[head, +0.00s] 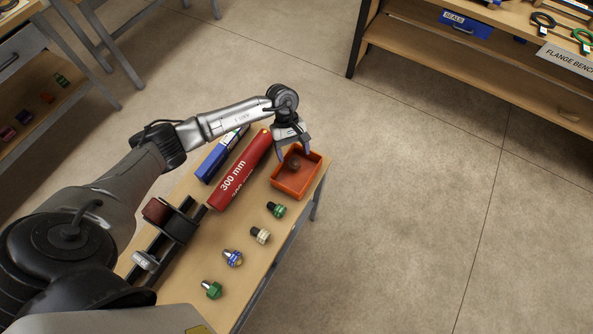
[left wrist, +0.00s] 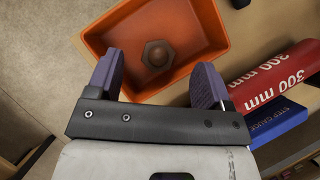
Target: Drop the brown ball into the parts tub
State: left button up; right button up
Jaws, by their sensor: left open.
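The orange parts tub (head: 312,184) stands near the far right corner of the small table. It also fills the upper middle of the left wrist view (left wrist: 217,30). A brown rounded thing with a six-sided outline (left wrist: 157,55), which seems to be the brown ball, lies on the tub's floor; it shows small in the head view (head: 294,165). My left gripper (head: 293,151) is open at the tub's far edge, fingers pointing toward it. In the left wrist view its two purple fingers (left wrist: 158,80) are apart with nothing between them. My right gripper is not in view.
A red 300 mm cylinder (head: 240,173) and a blue box (head: 217,160) lie left of the tub. Several fittings (head: 260,235) line the table's right side. A black rack (head: 179,228) stands at the left. The floor to the right is clear.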

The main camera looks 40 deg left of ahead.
pick_arm(q)
jog(key=v, duration=1.2)
jog(key=shift+a+r+b, duration=0.15)
jog(key=shift+a+b, duration=0.05)
jog(key=shift+b, duration=0.1)
jog(key=shift+w, duration=0.15)
